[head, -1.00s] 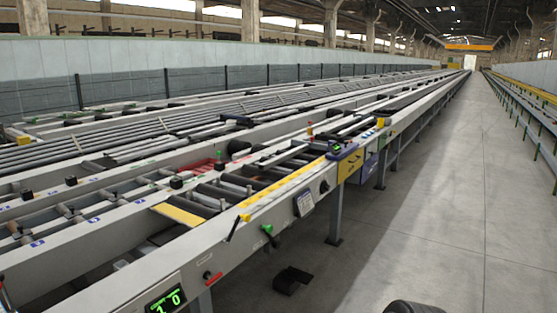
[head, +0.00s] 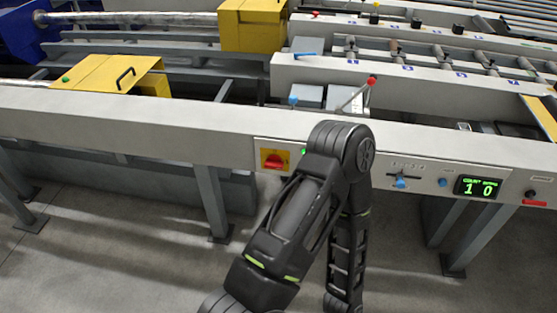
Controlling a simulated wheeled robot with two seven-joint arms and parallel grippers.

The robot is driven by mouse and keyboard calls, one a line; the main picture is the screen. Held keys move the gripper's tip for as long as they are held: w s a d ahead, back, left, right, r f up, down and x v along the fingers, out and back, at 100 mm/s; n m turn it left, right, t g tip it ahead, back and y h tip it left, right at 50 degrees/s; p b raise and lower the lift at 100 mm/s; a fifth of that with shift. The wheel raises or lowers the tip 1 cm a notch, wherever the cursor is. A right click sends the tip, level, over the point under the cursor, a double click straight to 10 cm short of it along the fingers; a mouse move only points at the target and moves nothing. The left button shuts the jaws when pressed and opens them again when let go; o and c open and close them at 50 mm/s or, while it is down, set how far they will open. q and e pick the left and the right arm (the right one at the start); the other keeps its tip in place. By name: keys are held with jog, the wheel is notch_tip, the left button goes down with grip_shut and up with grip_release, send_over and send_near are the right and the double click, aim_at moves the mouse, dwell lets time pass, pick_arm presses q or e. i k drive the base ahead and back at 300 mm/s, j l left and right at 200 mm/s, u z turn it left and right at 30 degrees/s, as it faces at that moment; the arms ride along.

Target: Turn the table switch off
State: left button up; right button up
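A red rotary switch (head: 274,161) on a yellow square plate is on the front panel of the runout table (head: 130,120), left of centre. Its handle position is too small to tell. A small green light (head: 304,152) shows just right of it, partly beside my arm. One of my black arms rises from the bottom, bends at the panel and comes down again, covering the panel right of the switch. Neither gripper shows in the head view, so whether they are open or shut is hidden.
Right of my arm are a blue-handled slider (head: 400,183), a blue knob (head: 443,182), a green display (head: 479,187) reading 1 0 and a red lever (head: 534,203). A red-knobbed lever (head: 371,82) stands above the rail. Table legs (head: 216,205) stand below; grey floor (head: 120,260) is open in front.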

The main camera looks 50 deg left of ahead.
aim_at(275, 162)
jog(key=u, duration=1.8)
